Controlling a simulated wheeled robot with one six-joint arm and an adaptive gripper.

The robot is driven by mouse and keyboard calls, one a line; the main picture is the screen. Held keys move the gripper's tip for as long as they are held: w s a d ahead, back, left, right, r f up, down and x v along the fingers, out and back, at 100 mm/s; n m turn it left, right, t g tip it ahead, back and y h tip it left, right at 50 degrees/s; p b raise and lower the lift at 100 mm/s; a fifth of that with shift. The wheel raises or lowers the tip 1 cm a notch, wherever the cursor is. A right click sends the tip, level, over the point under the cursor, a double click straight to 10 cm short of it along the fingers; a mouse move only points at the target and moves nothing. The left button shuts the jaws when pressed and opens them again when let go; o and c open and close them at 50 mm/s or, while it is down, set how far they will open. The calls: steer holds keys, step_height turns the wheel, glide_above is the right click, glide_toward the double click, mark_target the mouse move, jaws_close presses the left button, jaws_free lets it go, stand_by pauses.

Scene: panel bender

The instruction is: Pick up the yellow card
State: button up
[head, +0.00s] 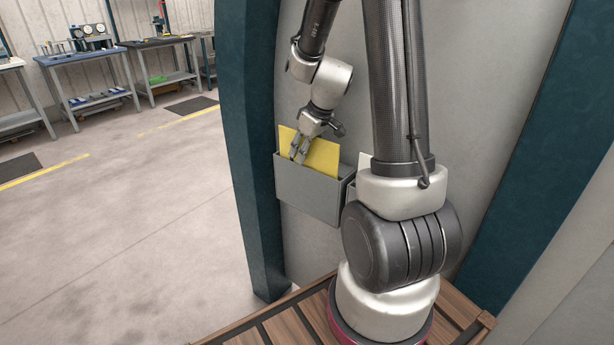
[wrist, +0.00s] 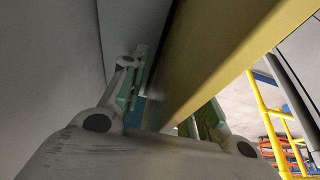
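The yellow card (head: 321,157) stands upright in a grey holder (head: 312,190) on the machine's wall, with its upper part showing above the rim. Its lower part is hidden inside the holder. My gripper (head: 298,152) points down at the card's upper left part and overlaps it in the head view. In the wrist view the card (wrist: 215,50) runs between the two fingers of my gripper (wrist: 172,98). The fingers stand apart, with a gap visible on the left finger's side. Whether the right finger touches the card is not clear.
A pale sheet (head: 364,162) shows behind my arm, beside a second holder partly hidden by it. A dark teal frame post (head: 250,150) stands close left of the holder. Workbenches (head: 90,70) stand far back left. The floor (head: 130,230) between is open.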

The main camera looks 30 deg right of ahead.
steer(key=shift+f, duration=0.1)
jaws_close()
stand_by(0.4)
step_height(320, 180, up, 29)
steer(key=shift+f, duration=0.2)
stand_by(0.4)
